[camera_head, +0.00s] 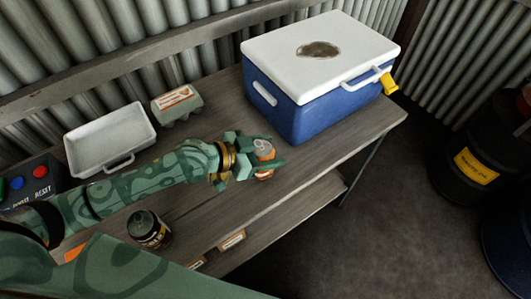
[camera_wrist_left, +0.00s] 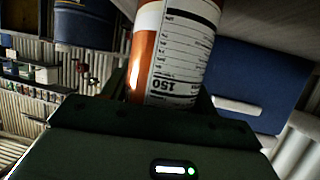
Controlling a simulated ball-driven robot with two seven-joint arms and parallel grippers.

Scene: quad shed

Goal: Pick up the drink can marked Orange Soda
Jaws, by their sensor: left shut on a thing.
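An orange drink can (camera_head: 264,152) stands on the wooden bench, in front of the blue cooler. My left gripper (camera_head: 262,160) is shut on it, with a finger on each side. In the left wrist view the can (camera_wrist_left: 178,50) fills the upper middle, with a white printed panel turned to the camera. Its name is not readable in either view. The left gripper (camera_wrist_left: 165,110) shows at the can's end in that view. I cannot tell whether the can is lifted off the bench. My right gripper is not in view.
A blue cooler with a white lid (camera_head: 320,60) stands at the back right of the bench (camera_head: 310,165). A white tray (camera_head: 108,140), an egg carton (camera_head: 177,103) and a dark jar (camera_head: 149,229) are around my left arm. Dark barrels (camera_head: 475,150) stand on the floor at right.

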